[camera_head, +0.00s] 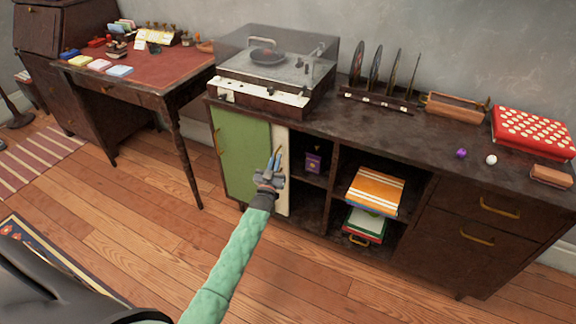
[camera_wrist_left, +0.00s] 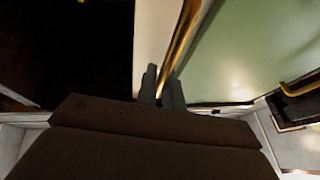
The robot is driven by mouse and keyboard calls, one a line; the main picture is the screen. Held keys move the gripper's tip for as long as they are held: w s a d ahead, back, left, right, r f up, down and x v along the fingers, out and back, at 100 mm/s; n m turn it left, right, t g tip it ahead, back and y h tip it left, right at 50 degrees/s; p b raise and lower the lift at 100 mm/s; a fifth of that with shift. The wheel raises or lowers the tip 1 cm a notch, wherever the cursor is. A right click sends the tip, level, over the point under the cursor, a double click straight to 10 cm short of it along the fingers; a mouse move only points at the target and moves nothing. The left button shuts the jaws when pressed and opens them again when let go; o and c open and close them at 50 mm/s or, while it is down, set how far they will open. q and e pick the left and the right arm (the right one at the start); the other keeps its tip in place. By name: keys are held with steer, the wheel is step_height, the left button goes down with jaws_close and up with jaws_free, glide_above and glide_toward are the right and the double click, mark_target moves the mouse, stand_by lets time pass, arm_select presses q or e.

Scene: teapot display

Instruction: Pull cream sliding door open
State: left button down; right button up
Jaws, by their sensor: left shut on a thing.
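The cream sliding door (camera_head: 282,200) shows as a narrow upright strip beside the right edge of the green door (camera_head: 240,150) in the low cabinet. My left gripper (camera_head: 273,164) is at this strip, shut on its gold handle. In the left wrist view the gripper's fingers (camera_wrist_left: 162,88) close around the lower part of the handle (camera_wrist_left: 182,40), with the cream door (camera_wrist_left: 153,35) to the left and the green door (camera_wrist_left: 245,45) to the right. The rest of the cream door is not visible. My right gripper is not in view.
Right of the cream strip, open compartments hold a purple box (camera_head: 313,162) and stacked books (camera_head: 374,192). A record player (camera_head: 275,70) stands on the cabinet top. A desk (camera_head: 150,72) stands at left.

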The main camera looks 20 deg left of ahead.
arm_select(q)
steer(key=shift+a, duration=0.5)
steer(key=c, duration=1.5)
jaws_free()
steer(key=shift+c, duration=0.2)
steer(key=shift+s+f, duration=0.1)
steer(key=v, duration=0.7)
steer(key=shift+s, duration=0.3)
steer(key=shift+f, duration=0.1)
